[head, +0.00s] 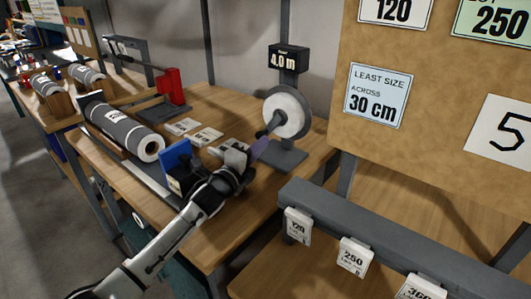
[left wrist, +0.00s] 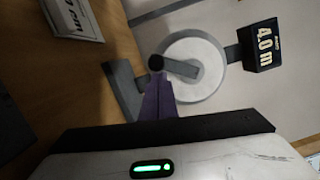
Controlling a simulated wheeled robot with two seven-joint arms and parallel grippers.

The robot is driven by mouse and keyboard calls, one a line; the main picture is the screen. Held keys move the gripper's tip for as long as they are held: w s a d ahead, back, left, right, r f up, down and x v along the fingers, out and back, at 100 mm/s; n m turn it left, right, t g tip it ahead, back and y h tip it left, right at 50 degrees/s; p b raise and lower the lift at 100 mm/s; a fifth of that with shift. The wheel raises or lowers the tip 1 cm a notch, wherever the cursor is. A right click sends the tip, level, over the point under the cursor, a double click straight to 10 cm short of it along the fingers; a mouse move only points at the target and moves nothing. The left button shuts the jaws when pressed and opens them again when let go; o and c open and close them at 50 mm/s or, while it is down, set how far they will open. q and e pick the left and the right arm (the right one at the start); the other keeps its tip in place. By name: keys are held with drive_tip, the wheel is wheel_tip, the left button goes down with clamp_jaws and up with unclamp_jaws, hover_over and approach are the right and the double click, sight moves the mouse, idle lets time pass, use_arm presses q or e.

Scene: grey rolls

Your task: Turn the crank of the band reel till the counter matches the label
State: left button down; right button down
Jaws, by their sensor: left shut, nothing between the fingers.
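The band reel (head: 282,114) is a white disc with a grey rim on a grey stand at the back of the bench; it also shows in the left wrist view (left wrist: 205,50). Its crank (left wrist: 180,68) points left in that view and ends in a dark knob (left wrist: 156,62). The black counter (head: 288,59) above the reel reads 4.0 m, also in the left wrist view (left wrist: 261,45). My left gripper (head: 262,143) has purple fingers, shut and empty, their tips right by the knob; I cannot tell whether they touch. My right gripper is not in view.
A grey roll (head: 125,130) lies on the bench at left, with a red device (head: 172,88) behind it. Small cards (head: 206,137) and a blue upright piece (head: 176,154) are near my left arm. A signboard (head: 440,110) and a rail (head: 390,232) with tags fill the right.

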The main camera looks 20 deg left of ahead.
use_arm(q)
drive_tip(key=shift+w+a+m, duration=0.1)
drive_tip(key=shift+a+m, duration=0.15)
drive_tip(key=shift+m, duration=0.15)
drive_tip(key=s, duration=0.5)
drive_tip(key=s+a, duration=0.1)
drive_tip(key=s, duration=0.1)
drive_tip(key=shift+s+a+f, duration=0.1)
drive_tip(key=shift+s+f, duration=0.05)
drive_tip(key=shift+s, duration=0.05)
drive_tip(key=shift+s, duration=0.15)
